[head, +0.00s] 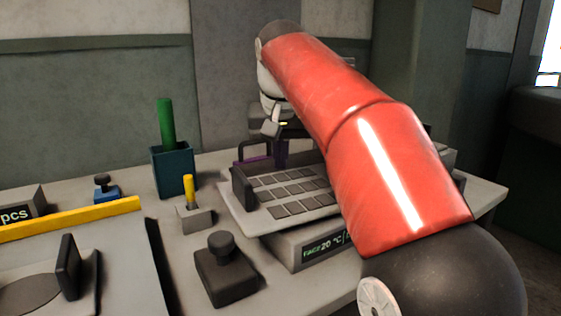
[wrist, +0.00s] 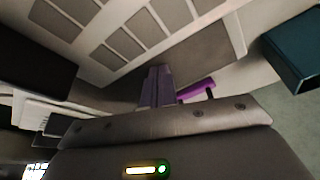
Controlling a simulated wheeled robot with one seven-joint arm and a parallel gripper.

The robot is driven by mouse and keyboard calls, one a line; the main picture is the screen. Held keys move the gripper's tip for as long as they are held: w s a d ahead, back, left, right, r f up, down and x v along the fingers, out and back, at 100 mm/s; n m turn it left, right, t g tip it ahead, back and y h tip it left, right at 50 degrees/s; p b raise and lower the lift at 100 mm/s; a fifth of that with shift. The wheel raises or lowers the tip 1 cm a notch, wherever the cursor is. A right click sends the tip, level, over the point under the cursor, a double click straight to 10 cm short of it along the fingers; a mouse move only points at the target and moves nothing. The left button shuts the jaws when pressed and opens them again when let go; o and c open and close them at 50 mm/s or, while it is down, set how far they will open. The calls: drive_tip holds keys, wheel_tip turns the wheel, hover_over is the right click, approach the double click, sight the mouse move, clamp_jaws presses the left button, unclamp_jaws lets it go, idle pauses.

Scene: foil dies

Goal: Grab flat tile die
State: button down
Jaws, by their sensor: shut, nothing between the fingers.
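A pale plate (head: 250,217) with rows of flat grey tiles lies on a heated block, and the tiles also show on the plate in the wrist view (wrist: 101,62). I cannot tell for sure which part is the flat tile die. A purple bar (head: 257,158) on dark posts stands at the plate's far side; it shows beside the fingers in the wrist view (wrist: 197,91). My gripper (head: 281,160) is shut and empty, fingertips down, over the plate's far part. My fingers (wrist: 157,80) look close to the bar; contact is unclear. My red arm hides the plate's right part.
The heated block (head: 310,248) reads "FACE 20 °C". A teal holder (head: 174,172) with a green rod stands left of the plate. A grey block with a yellow peg (head: 189,190) and a black knobbed block (head: 226,276) stand nearer. A yellow strip (head: 70,219) lies left.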

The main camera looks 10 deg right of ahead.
sight(295, 180)
drive_tip(key=shift+s+a, duration=0.1)
drive_tip(key=shift+s, duration=0.35)
drive_tip(key=shift+s+a, duration=0.15)
drive_tip(key=shift+s, duration=0.85)
drive_tip(key=shift+w, duration=0.15)
